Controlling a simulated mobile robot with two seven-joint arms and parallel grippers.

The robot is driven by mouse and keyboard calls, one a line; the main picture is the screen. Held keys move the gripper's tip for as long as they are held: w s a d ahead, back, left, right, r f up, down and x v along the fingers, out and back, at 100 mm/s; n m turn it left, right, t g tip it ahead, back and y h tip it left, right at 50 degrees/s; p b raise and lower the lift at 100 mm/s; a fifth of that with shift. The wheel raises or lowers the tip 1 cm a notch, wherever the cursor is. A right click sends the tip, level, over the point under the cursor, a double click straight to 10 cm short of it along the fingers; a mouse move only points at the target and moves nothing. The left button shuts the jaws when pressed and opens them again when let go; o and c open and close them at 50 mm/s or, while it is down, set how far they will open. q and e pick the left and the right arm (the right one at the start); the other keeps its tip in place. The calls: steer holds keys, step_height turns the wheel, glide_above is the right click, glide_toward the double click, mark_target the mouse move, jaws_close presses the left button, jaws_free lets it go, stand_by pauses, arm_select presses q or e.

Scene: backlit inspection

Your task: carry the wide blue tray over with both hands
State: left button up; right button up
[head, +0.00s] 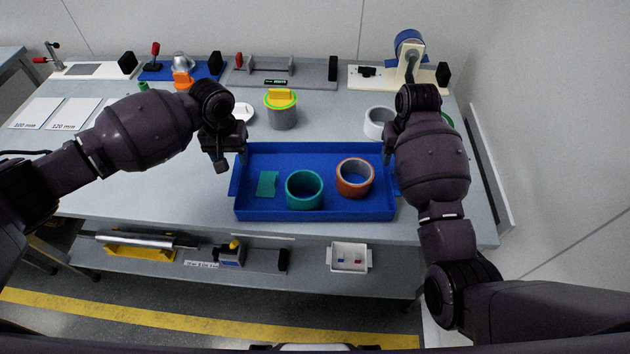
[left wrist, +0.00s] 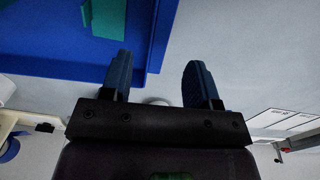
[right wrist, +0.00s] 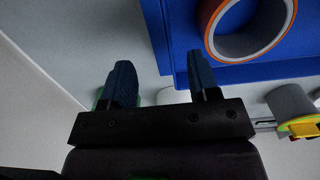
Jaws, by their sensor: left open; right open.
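The wide blue tray (head: 340,211) lies on the grey bench near its front edge. It holds a teal ring (head: 304,203), an orange ring (head: 354,192) and a flat teal piece (head: 266,185). My left gripper (head: 229,154) is open at the tray's left end, near the far corner. In the left wrist view its fingers (left wrist: 157,62) appear either side of the tray's edge (left wrist: 164,40). My right gripper is open at the right end, largely hidden by my arm in the head view. In the right wrist view its fingers (right wrist: 158,70) appear either side of the tray's edge (right wrist: 155,35). Contact cannot be told.
A grey cylinder with a yellow top (head: 282,112) and a white ring (head: 379,123) stand behind the tray. Several fixtures line the bench's back, including a white stand (head: 409,65). White cards (head: 36,112) lie at left. A lower shelf holds a small white bin (head: 349,257).

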mark_target(236, 173)
arm_select(q)
steer(key=shift+f, duration=3.6)
arm_select(e)
steer(key=shift+f, duration=3.55)
arm_select(q)
jaws_close()
arm_select(e)
jaws_close()
arm_select(q)
steer(key=shift+r, duration=0.1)
